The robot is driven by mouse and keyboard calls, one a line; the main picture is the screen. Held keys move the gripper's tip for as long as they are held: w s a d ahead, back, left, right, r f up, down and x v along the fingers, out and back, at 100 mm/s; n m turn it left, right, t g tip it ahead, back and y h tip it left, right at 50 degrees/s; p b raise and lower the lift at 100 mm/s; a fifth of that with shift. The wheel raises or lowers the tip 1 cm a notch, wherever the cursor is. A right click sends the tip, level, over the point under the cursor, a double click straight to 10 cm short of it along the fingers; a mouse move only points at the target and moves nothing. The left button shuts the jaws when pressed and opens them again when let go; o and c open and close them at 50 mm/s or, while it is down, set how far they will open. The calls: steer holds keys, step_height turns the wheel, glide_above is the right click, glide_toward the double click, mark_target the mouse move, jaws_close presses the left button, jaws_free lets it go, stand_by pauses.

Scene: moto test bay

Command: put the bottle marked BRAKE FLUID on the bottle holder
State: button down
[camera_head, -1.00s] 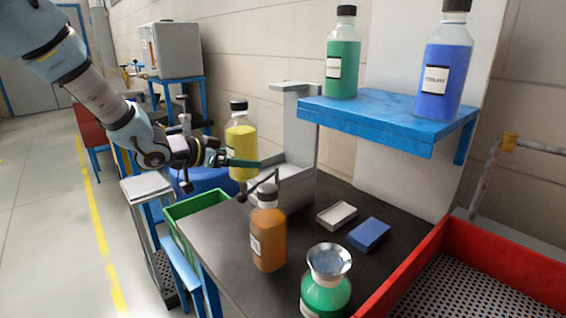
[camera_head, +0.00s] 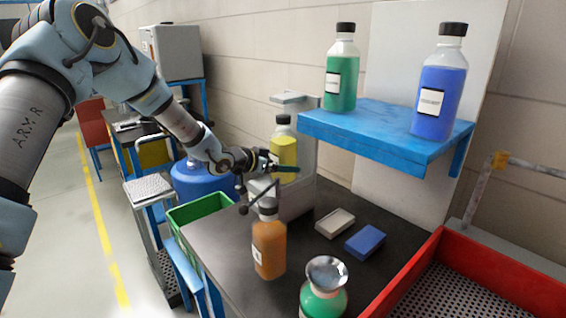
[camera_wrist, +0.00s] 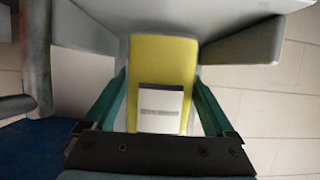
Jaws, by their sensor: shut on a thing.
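My gripper (camera_head: 280,168) is shut on a yellow bottle (camera_head: 284,150) with a black cap, upright at the back of the bench. In the wrist view the yellow bottle (camera_wrist: 162,62) stands between my teal fingers, and its white label's small print is too blurred to read. The grey bottle holder (camera_head: 300,198) is right at the bottle, with an upright back and a small top plate. Grey parts of the holder (camera_wrist: 245,45) flank the bottle in the wrist view. I cannot tell whether the bottle rests on the holder.
An orange bottle (camera_head: 269,245) and a green flask with a funnel (camera_head: 325,290) stand at the bench's front. A white box (camera_head: 335,222) and blue box (camera_head: 365,241) lie behind. Green (camera_head: 342,80) and blue (camera_head: 442,95) bottles stand on the blue shelf (camera_head: 380,134). A red tray (camera_head: 480,262) is right.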

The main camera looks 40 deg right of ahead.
steer(key=shift+f, duration=0.25)
jaws_free()
steer(key=shift+f, duration=0.1)
